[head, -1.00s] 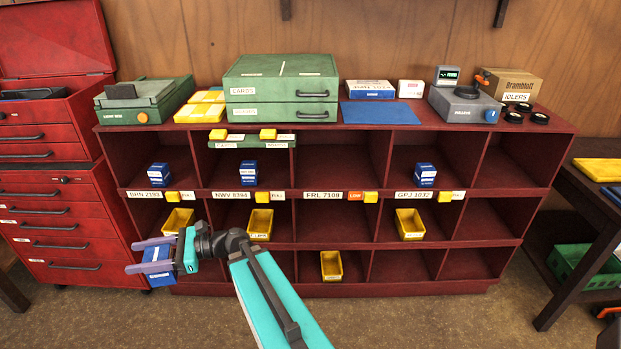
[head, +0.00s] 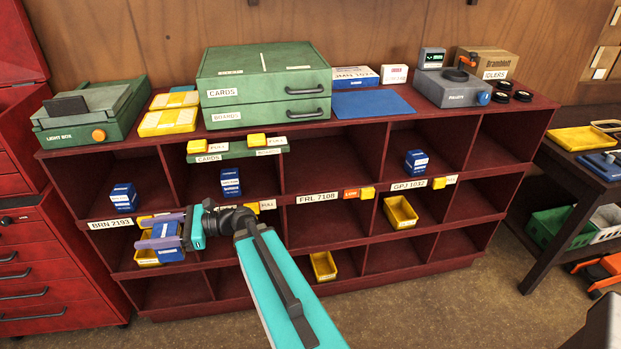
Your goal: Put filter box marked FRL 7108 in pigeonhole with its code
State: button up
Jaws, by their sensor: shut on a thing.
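My gripper (head: 160,240) is at the left of the head view, in front of the shelf unit's lower left part. It is shut on a blue filter box (head: 168,240), whose printing I cannot read here. The FRL 7108 label (head: 317,197) is on the shelf edge at the middle of the unit, with an orange tag and a yellow block to its right. The pigeonhole (head: 325,165) above that label looks empty. The held box is to the left of and lower than that pigeonhole.
Blue boxes stand above the BRN 2193 label (head: 111,223), in the second column, and above GPJ 1032 (head: 408,185). Yellow bins (head: 400,212) sit in lower rows. A green drawer case (head: 265,80) is on top. A red cabinet (head: 50,270) stands at left.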

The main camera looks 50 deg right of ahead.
jog(key=shift+w+d, duration=0.2)
jog(key=shift+w, duration=0.1)
jog(key=shift+w, duration=0.1)
